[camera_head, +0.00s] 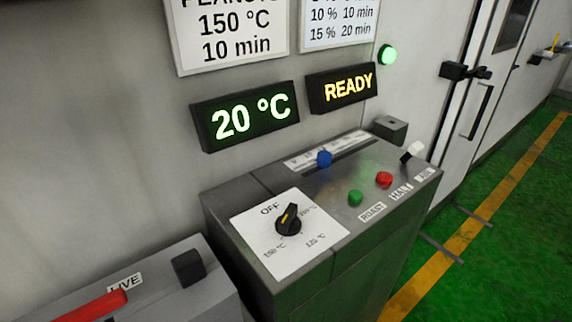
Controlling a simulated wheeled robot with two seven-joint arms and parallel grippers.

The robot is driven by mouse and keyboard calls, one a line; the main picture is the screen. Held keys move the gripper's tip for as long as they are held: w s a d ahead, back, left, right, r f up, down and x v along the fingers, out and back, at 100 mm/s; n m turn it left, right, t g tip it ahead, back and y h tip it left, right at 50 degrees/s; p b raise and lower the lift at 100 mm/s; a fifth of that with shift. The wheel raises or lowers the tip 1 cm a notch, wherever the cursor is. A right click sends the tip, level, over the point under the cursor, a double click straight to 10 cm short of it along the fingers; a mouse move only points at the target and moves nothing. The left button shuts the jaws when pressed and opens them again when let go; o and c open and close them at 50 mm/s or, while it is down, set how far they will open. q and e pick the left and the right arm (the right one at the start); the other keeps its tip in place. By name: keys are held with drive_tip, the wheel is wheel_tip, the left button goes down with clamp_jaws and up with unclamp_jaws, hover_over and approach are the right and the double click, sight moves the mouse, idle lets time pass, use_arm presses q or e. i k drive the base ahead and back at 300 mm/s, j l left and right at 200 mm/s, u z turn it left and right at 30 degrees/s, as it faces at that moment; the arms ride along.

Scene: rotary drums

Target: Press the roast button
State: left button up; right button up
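The roast button (355,198) is a small green round button on top of the grey control console, just above a label reading ROAST (372,212). A red button (384,179) sits to its right above a label reading HALT (401,191). A display (245,115) reads 20 °C and another display (342,88) reads READY. Neither of my grippers is in view.
A blue knob (324,158) stands at a slot on the console (320,274), and a white-tipped lever (412,151) is at its right. A red handle (92,306) on a grey box is at lower left. A green lamp (388,55) is lit. Green floor lies right.

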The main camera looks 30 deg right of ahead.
sight(355, 195)
drive_tip(key=l+z, duration=0.1)
drive_tip(key=z, duration=1.2)
drive_tip(key=k+l, duration=0.05)
